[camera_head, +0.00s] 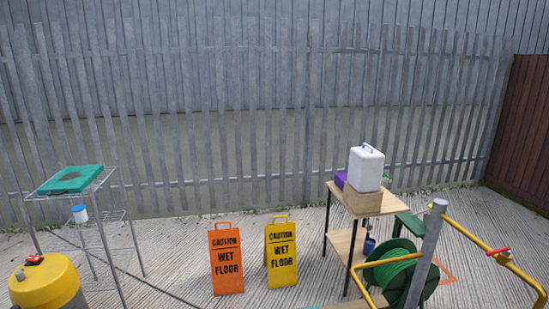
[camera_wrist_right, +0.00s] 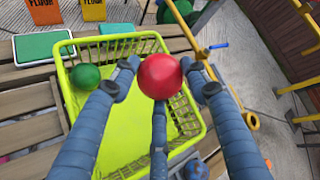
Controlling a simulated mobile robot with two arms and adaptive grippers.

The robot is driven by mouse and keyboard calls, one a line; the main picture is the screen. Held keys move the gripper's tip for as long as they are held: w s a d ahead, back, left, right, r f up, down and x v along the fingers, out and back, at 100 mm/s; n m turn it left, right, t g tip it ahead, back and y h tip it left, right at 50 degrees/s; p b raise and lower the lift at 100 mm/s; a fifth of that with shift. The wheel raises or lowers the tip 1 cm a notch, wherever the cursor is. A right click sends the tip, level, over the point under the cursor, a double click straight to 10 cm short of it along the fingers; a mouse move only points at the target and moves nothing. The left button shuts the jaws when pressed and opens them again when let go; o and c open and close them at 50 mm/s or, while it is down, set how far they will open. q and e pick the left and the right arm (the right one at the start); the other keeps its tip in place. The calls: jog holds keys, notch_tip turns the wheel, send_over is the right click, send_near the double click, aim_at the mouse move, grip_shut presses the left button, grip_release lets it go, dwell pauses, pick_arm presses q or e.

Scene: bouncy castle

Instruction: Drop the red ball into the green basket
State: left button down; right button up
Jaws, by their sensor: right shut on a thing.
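The red ball (camera_wrist_right: 160,76) is held between the fingertips of my right gripper (camera_wrist_right: 160,72), which is shut on it. In the right wrist view the ball is over the lime-green basket (camera_wrist_right: 201,102), an open rectangular basket with slatted sides. The ball's height above the basket's floor is hard to tell. A green ball (camera_wrist_right: 87,77) is at the basket's left side, apparently inside it. My fingers hide part of the basket. The basket, the red ball and both grippers are out of the head view.
The basket stands on wooden slats (camera_wrist_right: 28,97). A green board (camera_wrist_right: 43,46) lies beyond it, and a blue object (camera_wrist_right: 195,170) is near its close edge. In the head view are orange (camera_head: 226,260) and yellow (camera_head: 281,256) floor signs, a hose reel (camera_head: 398,272) and a metal fence.

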jog(key=shift+f, duration=0.4)
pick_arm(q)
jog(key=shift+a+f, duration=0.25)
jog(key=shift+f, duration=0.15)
pick_arm(e)
jog(key=o, duration=1.1)
jog(key=shift+s+r, duration=0.1)
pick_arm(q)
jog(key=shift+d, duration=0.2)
pick_arm(e)
jog(key=v, duration=1.1)
jog(key=shift+s+a+r, duration=0.2)
jog(key=shift+s+r, duration=0.05)
